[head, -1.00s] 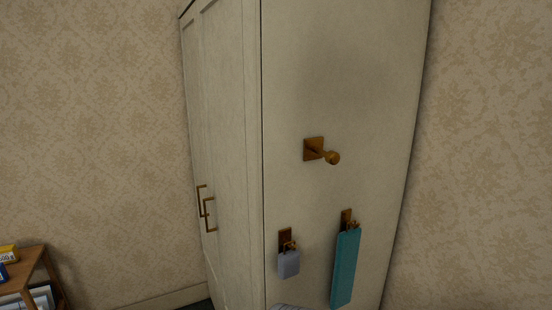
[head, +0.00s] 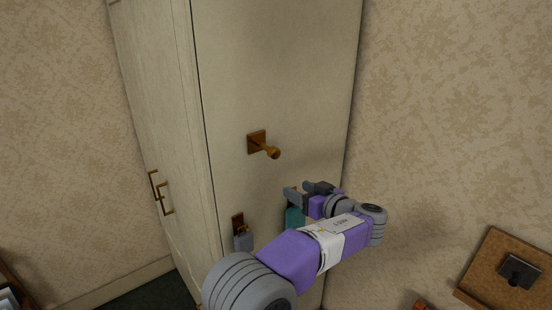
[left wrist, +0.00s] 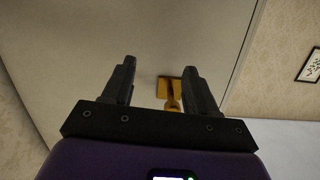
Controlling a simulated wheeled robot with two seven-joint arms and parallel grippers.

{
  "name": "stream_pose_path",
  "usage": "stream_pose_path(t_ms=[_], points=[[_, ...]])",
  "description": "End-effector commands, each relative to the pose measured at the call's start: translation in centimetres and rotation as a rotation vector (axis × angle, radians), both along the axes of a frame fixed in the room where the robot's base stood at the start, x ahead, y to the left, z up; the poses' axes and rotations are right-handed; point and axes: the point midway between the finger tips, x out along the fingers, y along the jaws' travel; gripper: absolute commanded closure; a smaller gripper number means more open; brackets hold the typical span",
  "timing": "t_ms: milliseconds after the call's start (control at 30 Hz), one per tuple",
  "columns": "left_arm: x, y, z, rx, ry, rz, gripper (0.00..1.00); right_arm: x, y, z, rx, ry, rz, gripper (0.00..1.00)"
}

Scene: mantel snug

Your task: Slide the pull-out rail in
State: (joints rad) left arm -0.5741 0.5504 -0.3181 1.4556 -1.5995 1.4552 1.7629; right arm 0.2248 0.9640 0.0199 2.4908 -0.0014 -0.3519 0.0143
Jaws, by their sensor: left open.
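The pull-out rail (head: 264,147) is a short brass-coloured rod with a rounded knob end on a square plate. It sticks out from the side panel of the pale wardrobe (head: 290,60). My left gripper (head: 303,189) is open and empty, below and to the right of the rail in the head view. In the left wrist view the rail (left wrist: 169,88) shows beyond the open fingers (left wrist: 155,80), nearer the right finger, which may hide part of it. The fingers appear apart from it. My right gripper is not in view.
A grey item (head: 243,242) and a teal item (head: 295,218) hang from hooks on the panel below the rail; my left arm partly hides them. A cork-coloured board (head: 500,262) with a dark fitting is at lower right. The panel around the rail is clear.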

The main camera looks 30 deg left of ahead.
Motion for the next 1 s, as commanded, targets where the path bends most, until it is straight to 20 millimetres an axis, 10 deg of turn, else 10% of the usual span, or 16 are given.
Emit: stream_pose_path(t_ms=[100, 233, 1000], points=[[-1.6, 0.2, 6.5, 0.048, -0.202, 0.075, 0.42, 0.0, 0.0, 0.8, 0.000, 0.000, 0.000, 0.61], [-2.4, 0.6, 9.1, 0.069, -0.296, 0.112, 0.42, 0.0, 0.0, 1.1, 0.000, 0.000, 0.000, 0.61], [-0.1, 7.5, 9.0, 0.070, -0.302, 0.113, 0.42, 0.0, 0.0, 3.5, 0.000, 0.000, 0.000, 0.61]])
